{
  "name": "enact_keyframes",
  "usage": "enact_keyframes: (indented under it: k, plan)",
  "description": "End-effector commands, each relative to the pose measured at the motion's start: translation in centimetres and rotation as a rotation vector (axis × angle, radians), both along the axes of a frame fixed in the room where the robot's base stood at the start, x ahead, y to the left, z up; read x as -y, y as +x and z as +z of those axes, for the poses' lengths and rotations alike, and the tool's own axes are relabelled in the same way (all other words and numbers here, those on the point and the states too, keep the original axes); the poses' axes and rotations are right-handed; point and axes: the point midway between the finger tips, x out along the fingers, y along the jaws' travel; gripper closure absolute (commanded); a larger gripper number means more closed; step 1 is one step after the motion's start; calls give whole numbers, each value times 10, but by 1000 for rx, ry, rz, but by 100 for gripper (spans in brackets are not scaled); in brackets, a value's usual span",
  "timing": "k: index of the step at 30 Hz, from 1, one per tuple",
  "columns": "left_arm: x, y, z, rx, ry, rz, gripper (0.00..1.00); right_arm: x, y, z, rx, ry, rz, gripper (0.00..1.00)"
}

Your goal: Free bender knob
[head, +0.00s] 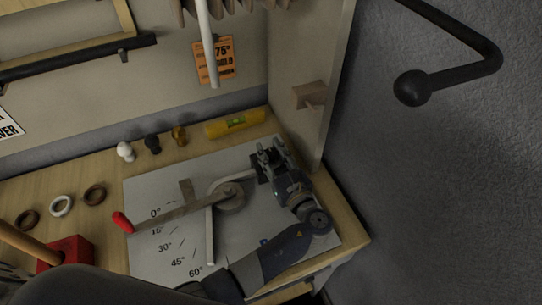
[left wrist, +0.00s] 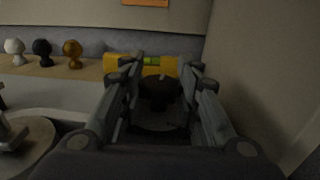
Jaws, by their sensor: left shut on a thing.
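The bender is a grey plate (head: 150,250) on the wooden bench, marked with angles from 0° to 60°. It carries a round disc (head: 230,197), a long lever with a red grip (head: 122,222) and a pale rod. My left gripper (head: 270,156) is at the plate's back right corner. In the left wrist view its fingers (left wrist: 160,88) close on a dark round knob (left wrist: 158,92) from both sides. The knob's lower part and whatever it sits on are hard to make out in the dark. My right gripper is not in view.
A yellow level (head: 235,123) lies behind the plate. White, black and brass knobs (head: 152,143) stand left of it, with several rings (head: 61,206) in front. A red mallet (head: 66,252) is at the left. A wall panel (head: 305,80) rises close right of my gripper.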

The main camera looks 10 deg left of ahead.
Motion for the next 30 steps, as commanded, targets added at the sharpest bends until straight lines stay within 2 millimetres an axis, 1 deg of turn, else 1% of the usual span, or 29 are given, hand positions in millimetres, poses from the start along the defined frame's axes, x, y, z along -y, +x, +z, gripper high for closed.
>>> enact_keyframes:
  k: [2, 11, 12, 15, 25, 28, 30]
  plan:
    - [0, 1, 0, 1, -1, 20, 94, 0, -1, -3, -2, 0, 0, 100]
    - [0, 0, 1, 0, 0, 28, 94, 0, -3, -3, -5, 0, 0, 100]
    - [0, 0, 1, 0, 0, 28, 68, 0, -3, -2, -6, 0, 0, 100]
    - [0, 0, 1, 0, 0, 27, 49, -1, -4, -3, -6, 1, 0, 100]
    - [0, 0, 1, 0, 0, 27, 49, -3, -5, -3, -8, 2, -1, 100]
    - [0, 0, 7, 1, -2, 27, 49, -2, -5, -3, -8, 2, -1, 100]
    - [0, 0, 15, 2, -2, 27, 49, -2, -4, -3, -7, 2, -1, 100]
